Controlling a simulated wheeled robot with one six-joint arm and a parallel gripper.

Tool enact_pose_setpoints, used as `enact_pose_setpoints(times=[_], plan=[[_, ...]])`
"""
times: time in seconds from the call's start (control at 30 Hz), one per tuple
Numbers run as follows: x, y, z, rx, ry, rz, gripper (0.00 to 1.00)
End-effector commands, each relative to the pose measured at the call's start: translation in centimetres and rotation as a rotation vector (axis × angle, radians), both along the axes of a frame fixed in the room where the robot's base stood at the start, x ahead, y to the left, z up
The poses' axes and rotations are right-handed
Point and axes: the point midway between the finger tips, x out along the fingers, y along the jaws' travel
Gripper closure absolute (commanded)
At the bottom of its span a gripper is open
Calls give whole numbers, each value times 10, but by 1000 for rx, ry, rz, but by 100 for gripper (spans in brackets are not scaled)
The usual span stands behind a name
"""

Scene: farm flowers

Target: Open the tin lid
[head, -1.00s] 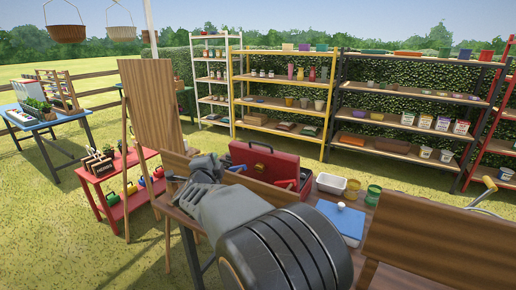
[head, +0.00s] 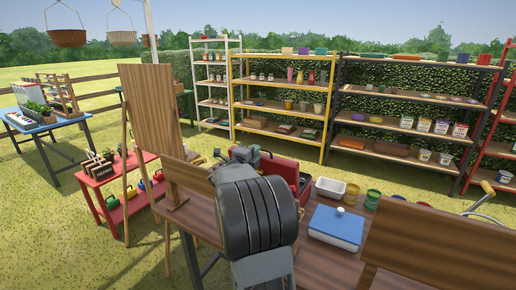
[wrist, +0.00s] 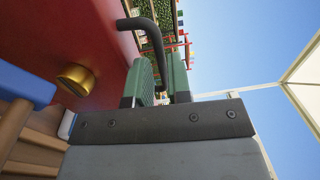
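A red box (wrist: 60,40) with a round gold knob-like fitting (wrist: 78,79) and a black bar handle (wrist: 155,35) fills the left of the wrist view. In the head view the red box (head: 283,169) is mostly hidden behind my arm. My gripper (wrist: 160,85) has green-padded fingers close to each other, with the handle's end between them. Whether the pads press on the handle cannot be made out. In the head view my gripper (head: 246,153) is at the red box. A white tin with a blue lid (head: 339,224) and a small knob stands to the right, its lid on.
A white tray (head: 330,189) and green-and-yellow jars (head: 372,199) stand behind the blue-lidded tin. The wooden table (head: 316,258) has bare room in front of it. Wooden boards (head: 187,180) stand at the left and right table edges (head: 435,245).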

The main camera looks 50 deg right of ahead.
Motion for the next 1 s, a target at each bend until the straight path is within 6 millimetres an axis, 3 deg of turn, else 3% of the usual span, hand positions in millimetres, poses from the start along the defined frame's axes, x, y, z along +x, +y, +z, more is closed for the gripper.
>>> enact_pose_setpoints(times=[0.23,0.63,0.83,1.0], plan=[[5,-22,2,0,0,-1,82],[7,-27,2,0,0,0,82],[7,-26,2,0,0,0,100],[7,-26,2,0,0,0,100]])
